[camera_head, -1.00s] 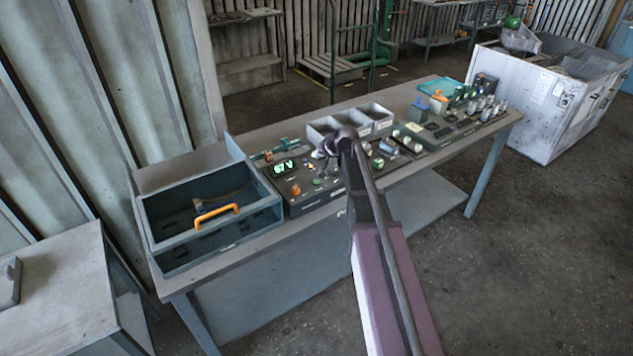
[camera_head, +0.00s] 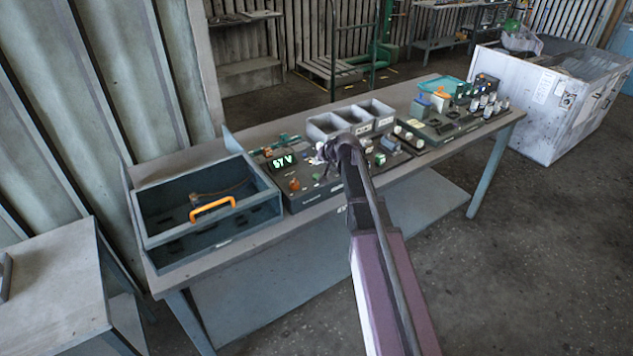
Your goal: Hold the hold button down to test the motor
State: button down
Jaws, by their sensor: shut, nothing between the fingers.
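A dark control panel (camera_head: 302,203) lies on the workbench with a green lit display (camera_head: 283,161) that seems to read 57 V. An orange knob (camera_head: 294,185) and a small green button (camera_head: 317,177) sit below the display. I cannot read the labels, so I cannot tell which control is the hold button. My gripper (camera_head: 322,160) is shut and empty over the right part of this panel, just right of the display. My arm and gripper hide some controls there, and I cannot tell whether the fingertips touch one.
A blue-grey tray with an orange handle (camera_head: 212,208) stands left of the panel. Grey bins (camera_head: 352,117) stand behind it. A second panel (camera_head: 450,132) with several bottle-like parts is at the right. The workbench (camera_head: 240,252) has a narrow bare front edge.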

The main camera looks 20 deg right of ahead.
aim_at(317, 176)
jog(key=shift+f+b, duration=1.45)
jog(key=shift+f, duration=0.35)
jog(key=shift+f, duration=0.15)
jog(key=shift+f+b, duration=0.25)
jog(key=shift+b, duration=0.15)
jog(key=shift+f+b, duration=0.4)
jog(key=shift+b, duration=0.05)
dwell(1.0)
jog(key=shift+r, duration=0.1)
dwell(2.0)
jog(key=shift+r+p, duration=0.75)
jog(key=shift+p, duration=0.15)
jog(key=shift+r, duration=0.15)
jog(key=shift+r+p, duration=2.4)
jog(key=shift+p, duration=0.1)
